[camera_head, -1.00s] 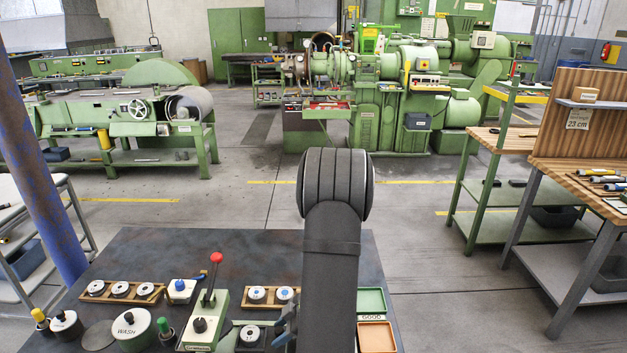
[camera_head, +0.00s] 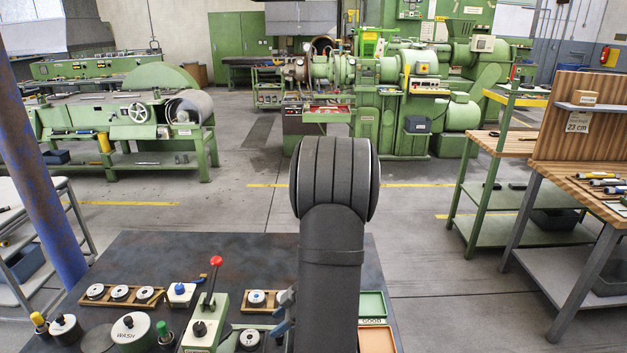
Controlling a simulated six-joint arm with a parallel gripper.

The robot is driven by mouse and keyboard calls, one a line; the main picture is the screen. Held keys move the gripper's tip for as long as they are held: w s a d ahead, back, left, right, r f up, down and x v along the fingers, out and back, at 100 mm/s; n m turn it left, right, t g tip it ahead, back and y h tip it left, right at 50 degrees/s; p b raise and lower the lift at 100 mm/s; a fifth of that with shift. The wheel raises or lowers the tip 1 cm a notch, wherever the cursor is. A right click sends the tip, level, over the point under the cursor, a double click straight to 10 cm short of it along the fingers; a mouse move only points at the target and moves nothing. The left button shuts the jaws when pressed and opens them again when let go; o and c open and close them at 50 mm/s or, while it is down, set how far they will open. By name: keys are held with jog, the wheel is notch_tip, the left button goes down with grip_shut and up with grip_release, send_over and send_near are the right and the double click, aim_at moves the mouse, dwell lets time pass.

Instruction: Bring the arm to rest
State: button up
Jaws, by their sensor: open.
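My arm rises from the bottom centre of the head view, with its dark rounded elbow high above the table. My gripper (camera_head: 283,318) shows only in part, as grey and blue pieces at the left side of the arm. It is open, and I see nothing held in it. It appears above the dark table (camera_head: 200,250), close to the right of a white-topped block (camera_head: 250,338). The arm hides much of the gripper and the table behind it.
A red-knobbed lever press (camera_head: 211,295), a pot marked WASH (camera_head: 131,328) and a wooden rack of discs (camera_head: 119,293) stand left of the arm. A green tray (camera_head: 372,305) and an orange tray (camera_head: 377,340) lie right. The table's back left is clear.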

aim_at(282, 339)
jog(key=shift+r, duration=0.85)
notch_tip(282, 339, down, 9)
jog(key=shift+r, duration=0.2)
jog(key=shift+a+r, duration=0.1)
jog(key=shift+a, duration=1.1)
jog(key=shift+d, duration=0.15)
